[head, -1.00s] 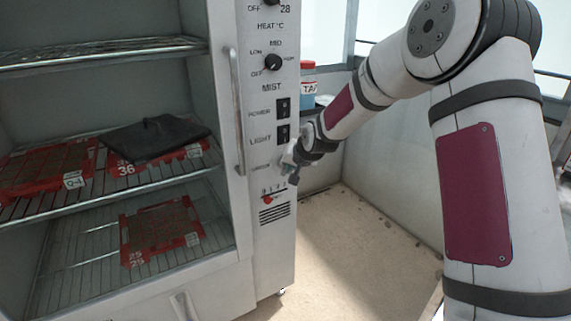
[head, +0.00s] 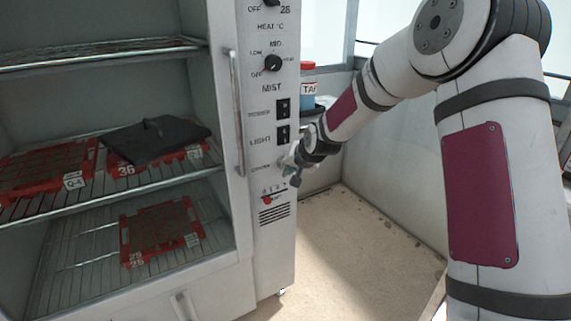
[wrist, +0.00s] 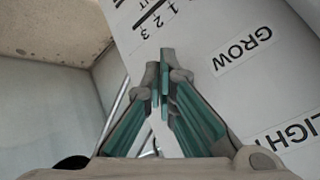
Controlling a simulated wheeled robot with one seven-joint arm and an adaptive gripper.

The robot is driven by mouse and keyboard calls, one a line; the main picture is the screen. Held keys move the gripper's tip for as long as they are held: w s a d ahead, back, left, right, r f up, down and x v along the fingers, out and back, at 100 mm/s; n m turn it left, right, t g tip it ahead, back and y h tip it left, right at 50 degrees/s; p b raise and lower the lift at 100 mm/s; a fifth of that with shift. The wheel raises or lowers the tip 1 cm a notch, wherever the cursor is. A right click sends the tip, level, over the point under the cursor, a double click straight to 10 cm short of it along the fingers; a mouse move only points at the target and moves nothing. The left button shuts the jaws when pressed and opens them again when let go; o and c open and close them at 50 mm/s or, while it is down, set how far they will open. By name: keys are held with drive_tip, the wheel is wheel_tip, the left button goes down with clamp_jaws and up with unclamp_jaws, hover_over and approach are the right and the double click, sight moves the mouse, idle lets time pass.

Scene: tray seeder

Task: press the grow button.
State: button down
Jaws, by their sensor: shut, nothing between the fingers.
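The GROW label (wrist: 243,50) is sharp in the wrist view on the white control panel (wrist: 285,85); in the head view the same label (head: 261,168) is small and blurred. I cannot make out the grow button itself; my gripper covers the panel beside the label. My gripper (wrist: 166,58) is shut and empty, its fingertips over the panel to the left of the label in the wrist view. In the head view my gripper (head: 284,165) is at the panel below the light switch (head: 283,135). I cannot tell whether the fingertips touch it.
The power switch (head: 283,108) and mist knob (head: 272,63) are above, a red slider (head: 268,199) and vent slots below. The cabinet's vertical handle (head: 237,112) stands just left of the panel. Wire shelves hold red trays (head: 160,232). Floor to the right is clear.

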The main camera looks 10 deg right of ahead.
drive_tip(key=shift+s+d, duration=0.1)
drive_tip(key=shift+s, duration=0.15)
drive_tip(key=s, duration=0.1)
drive_tip(key=s+d+p, duration=0.1)
drive_tip(key=s, duration=0.2)
drive_tip(key=shift+s+d, duration=0.3)
drive_tip(key=shift+s, duration=0.1)
idle(0.4)
drive_tip(key=s+r+n+g+h, duration=0.15)
drive_tip(key=s+r, duration=0.45)
drive_tip(key=s, duration=0.7)
drive_tip(key=s+r+n+g+h, duration=0.1)
drive_tip(key=s+r+n+g, duration=0.15)
drive_tip(key=s+r, duration=0.7)
drive_tip(key=s+f+n+g, duration=0.15)
drive_tip(key=s+g, duration=0.25)
drive_tip(key=s, duration=2.4)
wheel_tip(320, 180, up, 25)
drive_tip(key=t+p, duration=0.3)
drive_tip(key=p, duration=2.1)
drive_tip(key=shift+d+t+y, duration=0.2)
drive_tip(key=shift+t+y, duration=0.1)
drive_tip(key=shift+y, duration=0.05)
